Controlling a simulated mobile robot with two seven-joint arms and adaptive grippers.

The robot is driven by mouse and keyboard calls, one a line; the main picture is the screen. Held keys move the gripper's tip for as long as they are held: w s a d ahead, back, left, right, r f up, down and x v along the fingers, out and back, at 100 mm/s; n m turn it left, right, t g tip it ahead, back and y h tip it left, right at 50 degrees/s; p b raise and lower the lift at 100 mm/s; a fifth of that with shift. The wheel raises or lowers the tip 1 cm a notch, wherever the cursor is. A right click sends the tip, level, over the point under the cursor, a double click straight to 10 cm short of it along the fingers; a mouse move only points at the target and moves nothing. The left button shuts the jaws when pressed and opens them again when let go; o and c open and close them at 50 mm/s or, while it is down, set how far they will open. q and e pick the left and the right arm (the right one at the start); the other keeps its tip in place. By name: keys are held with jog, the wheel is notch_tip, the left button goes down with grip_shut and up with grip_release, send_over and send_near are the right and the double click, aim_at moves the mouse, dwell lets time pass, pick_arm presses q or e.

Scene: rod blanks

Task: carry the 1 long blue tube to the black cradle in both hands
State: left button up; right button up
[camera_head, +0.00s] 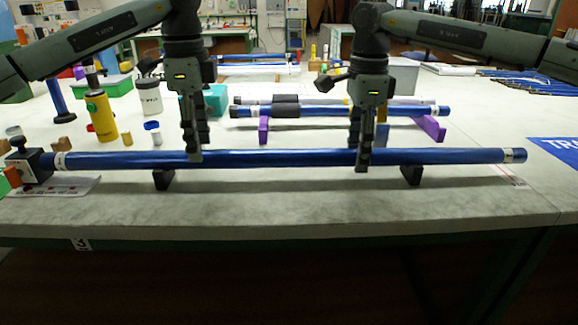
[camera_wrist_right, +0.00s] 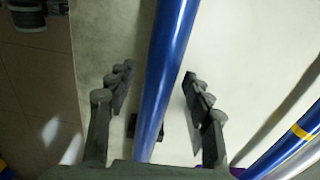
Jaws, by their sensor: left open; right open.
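The long blue tube (camera_head: 280,158) lies level across the front of the table, seemingly resting on the two black supports of the cradle (camera_head: 163,180), the other being at the right (camera_head: 411,175). Its left end is at a dark block with a knob (camera_head: 29,166). My left gripper (camera_head: 195,156) is open at the tube, left of its middle. My right gripper (camera_head: 364,165) is open, right of its middle. In the right wrist view the tube (camera_wrist_right: 167,70) runs between the open fingers (camera_wrist_right: 158,108), apart from both. The left gripper's far finger is partly hidden.
Behind, another blue tube (camera_head: 330,112) and a grey one lie on purple supports (camera_head: 432,128). A yellow bottle (camera_head: 101,116), a white jar (camera_head: 149,98) and small parts stand at the left. Bare table lies in front of the tube.

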jog(key=shift+r, duration=0.2)
pick_arm(q)
notch_tip(320, 180, up, 9)
pick_arm(e)
notch_tip(320, 180, up, 12)
jog(key=shift+f, duration=0.15)
dwell(0.5)
